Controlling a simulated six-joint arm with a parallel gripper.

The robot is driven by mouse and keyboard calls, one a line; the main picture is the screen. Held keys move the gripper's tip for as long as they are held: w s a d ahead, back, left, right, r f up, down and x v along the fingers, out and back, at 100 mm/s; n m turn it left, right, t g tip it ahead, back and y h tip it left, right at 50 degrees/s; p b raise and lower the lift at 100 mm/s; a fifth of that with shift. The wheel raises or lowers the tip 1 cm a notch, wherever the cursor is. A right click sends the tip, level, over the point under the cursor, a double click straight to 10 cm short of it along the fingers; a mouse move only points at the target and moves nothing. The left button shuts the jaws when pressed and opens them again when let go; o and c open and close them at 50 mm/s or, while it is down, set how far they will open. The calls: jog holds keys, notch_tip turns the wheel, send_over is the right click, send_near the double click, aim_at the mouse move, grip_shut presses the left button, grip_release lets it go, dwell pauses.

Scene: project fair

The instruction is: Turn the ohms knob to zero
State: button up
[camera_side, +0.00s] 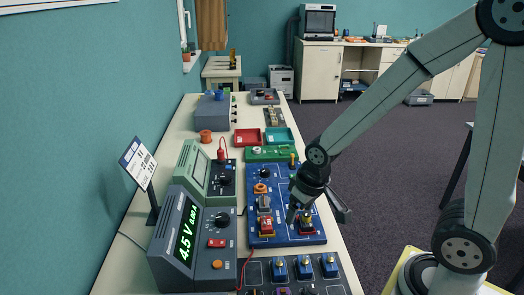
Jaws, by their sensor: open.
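A blue circuit board (273,217) lies on the bench with several parts on it. My gripper (301,214) is open, pointing down over the board's right side. An orange round knob (260,188) sits at the board's upper left. A black knob (225,179) is on the green meter (195,165). No ohms label is readable, so I cannot tell which knob is the ohms one.
A grey power supply (204,250) reading 4.5 V stands at the left, with a black knob (222,219). A dark panel with blue blocks (303,266) lies in front. A sign (138,162) stands at the left edge.

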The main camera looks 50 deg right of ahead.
jog(key=w+d+m+h, duration=0.1)
jog(key=w+d+m, duration=0.2)
jog(key=w, duration=0.4)
jog(key=w+d+m+h, duration=0.1)
jog(key=w+d+m, duration=0.2)
jog(key=w, duration=0.5)
jog(key=m+g+h, duration=0.2)
jog(key=m, duration=0.7)
send_near(265, 170)
jog(key=f, duration=0.1)
jog(key=shift+s+d+f, duration=0.1)
jog(key=shift+d+f, duration=0.05)
jog(key=shift+d, duration=0.1)
jog(key=shift+x, duration=3.9)
grip_shut()
